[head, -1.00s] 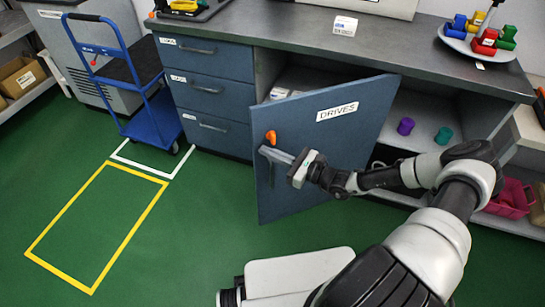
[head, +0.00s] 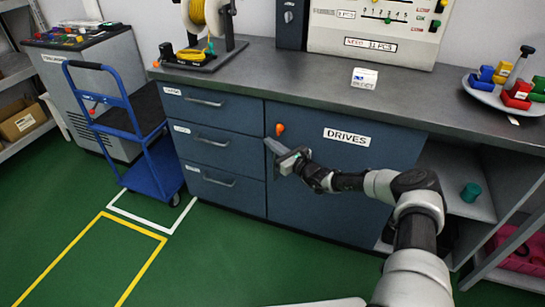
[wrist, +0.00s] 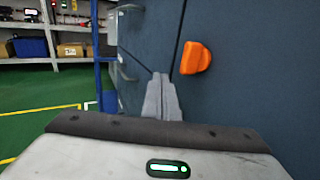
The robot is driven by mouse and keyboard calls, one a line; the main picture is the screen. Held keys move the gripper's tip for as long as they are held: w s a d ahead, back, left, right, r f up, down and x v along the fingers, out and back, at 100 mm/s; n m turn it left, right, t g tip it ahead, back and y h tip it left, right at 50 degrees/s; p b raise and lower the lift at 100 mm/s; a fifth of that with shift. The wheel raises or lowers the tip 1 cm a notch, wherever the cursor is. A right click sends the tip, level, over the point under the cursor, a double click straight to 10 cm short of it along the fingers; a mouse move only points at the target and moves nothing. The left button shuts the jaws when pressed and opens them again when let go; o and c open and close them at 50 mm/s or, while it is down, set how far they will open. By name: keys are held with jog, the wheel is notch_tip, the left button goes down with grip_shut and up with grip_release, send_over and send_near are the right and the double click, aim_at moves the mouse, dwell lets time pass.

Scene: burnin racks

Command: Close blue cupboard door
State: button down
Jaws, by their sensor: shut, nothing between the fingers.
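The blue cupboard door (head: 345,185), labelled DRIVES, stands in the counter front to the right of the drawers. It looks flush with the drawer fronts in the head view. Its orange handle (head: 280,129) is near the top left corner; the handle also shows in the wrist view (wrist: 196,58). My gripper (head: 272,146) is shut and empty at the door's left edge, just below the handle. In the wrist view its fingers (wrist: 160,84) point at the blue front near the narrow dark seam left of the handle. I cannot tell whether the fingertips touch the door.
Blue drawers (head: 215,143) with grey handles are left of the door. A blue trolley (head: 155,170) stands further left on the green floor. A tray of coloured weights (head: 484,97) sits on the counter.

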jog(key=shift+w+d+m+h, duration=0.15)
jog(key=shift+w+h, duration=0.05)
jog(key=shift+w, duration=0.35)
jog(key=shift+w+d+m+h, duration=0.15)
jog(key=shift+w+h, duration=0.05)
jog(key=shift+w, duration=0.3)
jog(key=shift+w+d+r+t, duration=0.25)
jog(key=shift+w+d+t, duration=0.05)
